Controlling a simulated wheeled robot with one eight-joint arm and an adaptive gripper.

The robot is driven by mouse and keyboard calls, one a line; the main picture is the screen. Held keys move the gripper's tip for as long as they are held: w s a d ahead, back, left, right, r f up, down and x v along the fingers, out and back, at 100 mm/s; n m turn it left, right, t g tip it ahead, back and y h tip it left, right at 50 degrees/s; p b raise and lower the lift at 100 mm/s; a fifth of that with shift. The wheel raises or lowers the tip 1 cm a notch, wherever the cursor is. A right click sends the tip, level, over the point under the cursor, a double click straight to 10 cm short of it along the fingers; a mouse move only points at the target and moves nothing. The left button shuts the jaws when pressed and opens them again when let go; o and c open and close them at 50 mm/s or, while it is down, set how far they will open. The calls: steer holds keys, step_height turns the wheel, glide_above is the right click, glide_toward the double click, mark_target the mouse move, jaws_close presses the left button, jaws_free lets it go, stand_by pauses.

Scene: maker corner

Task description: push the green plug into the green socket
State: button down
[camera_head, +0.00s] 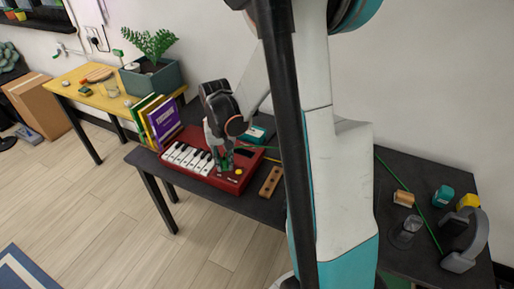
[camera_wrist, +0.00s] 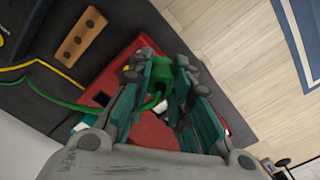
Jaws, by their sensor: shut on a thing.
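My gripper (camera_head: 223,158) is over the right part of a red keyboard box (camera_head: 200,165) on the dark table. In the wrist view my gripper (camera_wrist: 160,72) is shut on the green plug (camera_wrist: 160,84), which sits between the teal fingers. A green cable (camera_wrist: 75,104) runs from the plug to the left. The red box (camera_wrist: 126,62) lies just behind the plug, with a dark square opening on its face. I cannot make out the green socket, nor whether the plug touches the box.
A wooden block with holes (camera_head: 270,181) lies right of the red box. A yellow cable (camera_wrist: 45,65) runs nearby. Upright books (camera_head: 160,119) stand behind the box at left. Headphones (camera_head: 468,240) and small blocks are at the table's right end.

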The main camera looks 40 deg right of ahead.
steer(key=w+a+f+n, duration=0.1)
steer(key=a+n, duration=0.2)
steer(key=a, duration=0.4)
steer(key=w+a+f+n, duration=0.1)
steer(key=a+f+n, duration=0.1)
steer(key=a, duration=0.5)
steer(key=shift+w+f+n, duration=0.3)
steer(key=shift+w+n, duration=0.05)
steer(key=shift+n, duration=0.45)
